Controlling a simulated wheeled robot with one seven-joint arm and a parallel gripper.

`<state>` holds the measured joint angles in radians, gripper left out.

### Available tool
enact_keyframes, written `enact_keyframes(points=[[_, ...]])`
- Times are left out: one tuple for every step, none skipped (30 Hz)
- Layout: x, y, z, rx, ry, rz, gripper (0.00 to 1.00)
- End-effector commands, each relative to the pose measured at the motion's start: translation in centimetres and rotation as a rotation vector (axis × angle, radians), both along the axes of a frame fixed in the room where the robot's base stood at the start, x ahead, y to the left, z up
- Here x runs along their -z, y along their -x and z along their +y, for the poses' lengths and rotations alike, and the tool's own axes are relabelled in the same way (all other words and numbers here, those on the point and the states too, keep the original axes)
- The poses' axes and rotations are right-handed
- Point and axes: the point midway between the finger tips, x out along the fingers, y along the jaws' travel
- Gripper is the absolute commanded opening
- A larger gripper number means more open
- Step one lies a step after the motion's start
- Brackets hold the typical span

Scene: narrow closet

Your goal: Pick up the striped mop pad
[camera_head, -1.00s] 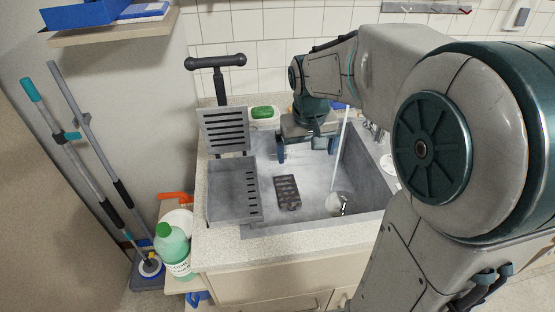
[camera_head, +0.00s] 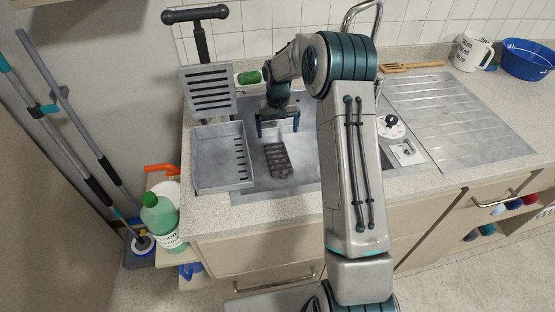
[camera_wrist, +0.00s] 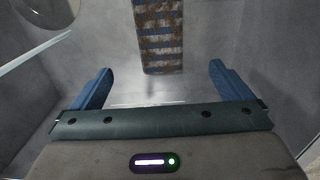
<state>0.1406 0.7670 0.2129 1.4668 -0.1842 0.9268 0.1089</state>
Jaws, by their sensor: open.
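The striped mop pad (camera_head: 278,160) lies on the floor of the grey sink, dark brown with blue-grey stripes. In the wrist view the pad (camera_wrist: 159,38) is at the top centre, its blue and pale stripes mottled with brown. My gripper (camera_head: 278,132) is open above the sink, just behind the pad in the head view. In the wrist view its two blue fingers (camera_wrist: 160,80) are wide apart, with the near end of the pad ahead of and between their lines. Nothing is between the fingers, and the pad is not touched.
A grey slotted basket (camera_head: 222,178) stands at the sink's left, with a slotted panel (camera_head: 207,92) on a black-handled stand behind it. A green sponge (camera_head: 249,77) lies at the back. A green bottle (camera_head: 160,217) stands left of the counter. The ribbed drainboard (camera_head: 450,115) is clear.

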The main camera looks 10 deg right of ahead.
Motion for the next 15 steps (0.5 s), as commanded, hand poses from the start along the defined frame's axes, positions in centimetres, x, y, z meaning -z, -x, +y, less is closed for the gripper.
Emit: enact_keyframes(points=[[1.1, 0.1, 0.0, -0.001, 0.000, 0.005, 0.98], [1.7, 0.1, 0.0, -0.001, -0.001, 0.005, 0.98], [2.5, 0.1, 0.0, 0.000, -0.001, 0.005, 0.98], [3.1, 0.1, 0.0, 0.000, -0.001, 0.005, 0.98], [3.7, 0.2, 0.0, 0.000, -0.001, 0.006, 0.98], [4.4, 0.2, 0.0, 0.001, -0.001, 0.004, 0.98], [4.9, 0.2, 0.0, 0.000, 0.000, 0.004, 0.98], [5.3, 0.2, 0.0, 0.000, 0.000, 0.005, 0.98], [5.8, 0.1, 0.0, 0.000, 0.000, 0.003, 0.98], [6.1, 0.1, 0.0, 0.000, 0.000, 0.002, 0.98], [6.3, 0.1, 0.0, 0.000, 0.000, 0.002, 0.98], [6.6, 0.2, 0.0, 0.000, 0.000, 0.002, 0.98], [6.7, 0.2, 0.0, 0.000, 0.000, 0.002, 0.98], [6.9, 0.2, 0.0, 0.000, 0.000, 0.002, 0.98], [7.1, 0.2, 0.0, 0.000, 0.000, 0.002, 0.98]])
